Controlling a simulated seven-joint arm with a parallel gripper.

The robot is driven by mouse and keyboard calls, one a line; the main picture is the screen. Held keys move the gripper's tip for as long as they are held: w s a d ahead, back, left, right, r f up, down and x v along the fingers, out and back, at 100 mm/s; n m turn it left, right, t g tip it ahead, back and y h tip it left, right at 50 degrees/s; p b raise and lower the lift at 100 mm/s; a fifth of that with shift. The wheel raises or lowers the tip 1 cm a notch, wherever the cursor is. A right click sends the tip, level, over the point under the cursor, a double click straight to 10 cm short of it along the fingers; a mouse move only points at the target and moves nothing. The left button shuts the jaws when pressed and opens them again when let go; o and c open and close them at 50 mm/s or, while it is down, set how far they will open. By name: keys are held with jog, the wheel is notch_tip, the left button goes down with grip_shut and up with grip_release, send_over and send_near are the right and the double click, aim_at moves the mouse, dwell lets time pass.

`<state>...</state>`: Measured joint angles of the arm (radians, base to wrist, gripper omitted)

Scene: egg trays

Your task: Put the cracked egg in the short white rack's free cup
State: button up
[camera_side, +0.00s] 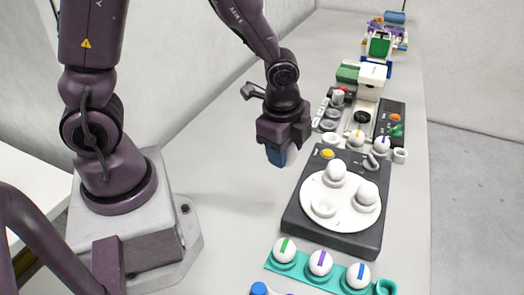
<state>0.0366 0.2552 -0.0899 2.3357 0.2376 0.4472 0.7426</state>
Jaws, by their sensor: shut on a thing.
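My gripper (279,156) points down, raised above the table just left of the dark turntable unit. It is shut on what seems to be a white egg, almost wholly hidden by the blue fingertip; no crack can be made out. A white rack (367,151) lies behind the turntable unit, partly hidden by it. It holds an egg with an orange mark (357,138) and an egg with a purple mark (381,144). White cups at its left end (331,139) and right end (400,155) look empty.
The dark unit (362,240) carries a round white plate (345,217) with two plain eggs and an empty cup (323,207). In front, a teal rack (305,273) holds three striped eggs, with its right cup (386,287) empty. More devices stand behind. The table left of the turntable is clear.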

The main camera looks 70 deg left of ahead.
jog(key=w+a+f+n, duration=0.1)
jog(key=w+a+f, duration=0.2)
jog(key=w+a, duration=0.2)
jog(key=w+a+f+n, duration=0.1)
jog(key=w+a+f, duration=0.1)
jog(key=w+a, duration=0.4)
jog(key=w+a+f, duration=0.3)
jog(key=w+a, duration=0.3)
jog(key=w, duration=0.5)
jog(key=shift+w+f+n, duration=0.1)
jog(key=shift+f+n, duration=0.2)
jog(key=shift+n, duration=0.1)
jog(key=shift+w+a+f, duration=0.1)
jog(key=shift+w+f, duration=0.25)
jog(key=shift+f, duration=0.35)
jog(key=shift+w+a+f, duration=0.15)
jog(key=shift+w+f, duration=0.2)
jog(key=shift+f, duration=0.3)
jog(key=shift+w+a+f, duration=0.1)
jog(key=shift+w+f, duration=0.25)
jog(key=shift+f, duration=0.35)
jog(key=shift+f, duration=0.6)
jog(key=o, duration=0.7)
